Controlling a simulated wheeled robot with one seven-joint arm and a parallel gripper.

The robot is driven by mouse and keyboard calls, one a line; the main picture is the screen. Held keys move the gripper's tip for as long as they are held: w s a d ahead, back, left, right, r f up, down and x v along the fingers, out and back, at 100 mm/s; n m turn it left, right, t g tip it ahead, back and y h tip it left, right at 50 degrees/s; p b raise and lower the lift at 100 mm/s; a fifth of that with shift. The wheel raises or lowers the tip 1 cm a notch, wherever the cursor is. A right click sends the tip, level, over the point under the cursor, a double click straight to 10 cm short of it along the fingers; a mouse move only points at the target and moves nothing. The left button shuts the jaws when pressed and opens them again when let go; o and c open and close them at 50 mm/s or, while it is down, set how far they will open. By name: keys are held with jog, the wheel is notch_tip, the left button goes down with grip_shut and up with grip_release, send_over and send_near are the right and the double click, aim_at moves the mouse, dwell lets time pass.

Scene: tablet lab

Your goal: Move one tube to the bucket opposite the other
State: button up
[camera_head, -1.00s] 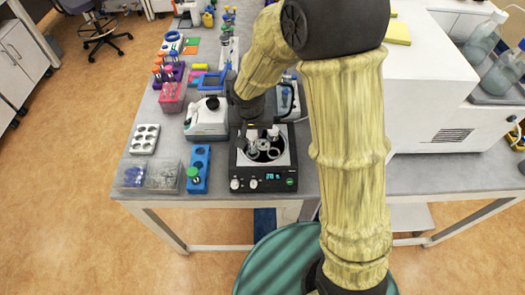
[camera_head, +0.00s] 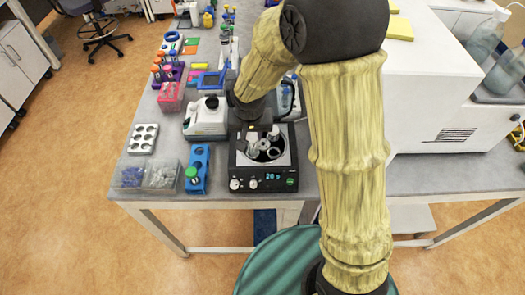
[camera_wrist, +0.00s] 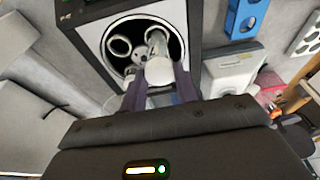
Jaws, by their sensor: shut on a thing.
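The black centrifuge (camera_head: 263,182) stands open on the bench below my gripper; its rotor with ring-shaped buckets also shows in the wrist view (camera_wrist: 119,46). My gripper (camera_wrist: 158,86) is shut on a white-capped tube (camera_wrist: 160,72), its two dark fingers on either side of the cap. The tube is over or partly within the rotor bowl; I cannot tell whether its lower end is clear of a bucket. A clear tube body (camera_wrist: 157,40) shows just beyond the cap. At least one bucket ring looks empty. In the head view, a pale tube (camera_head: 252,147) shows at the bowl's left.
Left of the centrifuge are a blue rack (camera_head: 197,170) with a green-capped tube, clear boxes (camera_head: 160,174), a white multi-well block (camera_head: 143,138) and a white instrument (camera_head: 206,119). A large white machine (camera_head: 440,90) stands at right. The bench's front edge is close.

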aim_at(252, 143)
jog(key=shift+s+b+x, duration=0.2)
jog(key=shift+b+x, duration=0.6)
jog(key=shift+s+b+x, duration=0.2)
jog(key=shift+b+x, duration=0.65)
jog(key=shift+s+b+x, duration=0.2)
jog(key=shift+b+x, duration=0.6)
jog(key=shift+f, duration=0.1)
jog(key=o, duration=0.9)
jog(key=v, duration=1.7)
jog(key=shift+s+b, duration=0.1)
jog(key=shift+b, duration=0.2)
